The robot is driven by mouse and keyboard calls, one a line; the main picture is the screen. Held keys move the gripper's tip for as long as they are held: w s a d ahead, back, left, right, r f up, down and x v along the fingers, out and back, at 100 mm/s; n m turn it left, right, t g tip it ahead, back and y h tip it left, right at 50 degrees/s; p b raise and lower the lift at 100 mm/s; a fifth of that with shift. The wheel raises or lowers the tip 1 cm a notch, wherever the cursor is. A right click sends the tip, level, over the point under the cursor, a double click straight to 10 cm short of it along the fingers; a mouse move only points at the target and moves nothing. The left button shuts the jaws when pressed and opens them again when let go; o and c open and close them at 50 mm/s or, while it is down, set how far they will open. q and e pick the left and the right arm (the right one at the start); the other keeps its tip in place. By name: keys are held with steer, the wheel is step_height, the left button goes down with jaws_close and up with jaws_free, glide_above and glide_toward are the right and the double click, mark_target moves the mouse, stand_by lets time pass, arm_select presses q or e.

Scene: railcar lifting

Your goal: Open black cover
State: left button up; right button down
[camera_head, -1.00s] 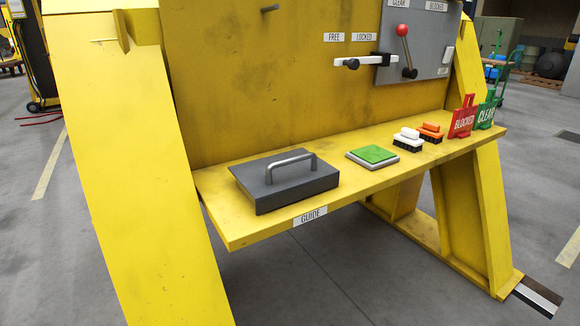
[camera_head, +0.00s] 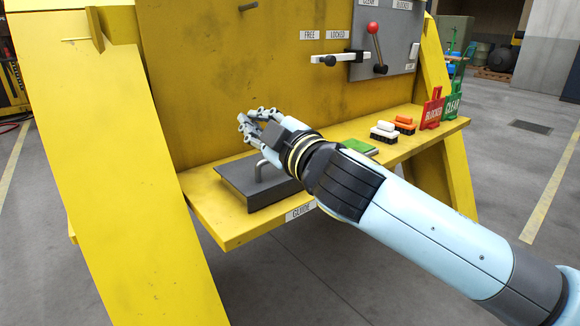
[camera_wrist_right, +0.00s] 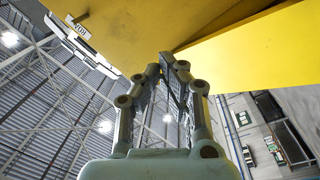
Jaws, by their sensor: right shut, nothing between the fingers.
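The black cover (camera_head: 240,186) is a dark flat slab with a bent metal handle (camera_head: 259,168). It lies flat on the yellow shelf in the head view. My right arm reaches in from the right, and its hand hides the cover's upper right part and much of the handle. My right gripper (camera_head: 245,123) is above and behind the cover, shut and empty, with its fingers pointing left. Its fingers also show in the right wrist view (camera_wrist_right: 168,65), against yellow steel; the cover is not seen there. My left gripper is not in view.
A yellow back panel (camera_head: 200,80) rises behind. A thick yellow leg (camera_head: 105,170) stands at left.

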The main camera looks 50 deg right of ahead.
steer(key=w+a+r+n+g+y, duration=0.1)
steer(key=a+r+n+y, duration=0.45)
steer(key=n+y, duration=0.3)
steer(key=w+a+r+n+y, duration=0.2)
steer(key=a+r+n+y, duration=0.2)
steer(key=a+n+y, duration=0.45)
steer(key=n+g+h, duration=0.9)
steer(key=g+h, duration=0.5)
glide_toward(285, 176)
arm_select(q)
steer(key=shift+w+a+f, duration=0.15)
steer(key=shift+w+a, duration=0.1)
arm_select(e)
steer(key=x, duration=0.6)
steer(key=shift+a, duration=0.1)
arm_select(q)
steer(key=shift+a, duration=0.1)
arm_select(e)
steer(key=shift+r, duration=0.15)
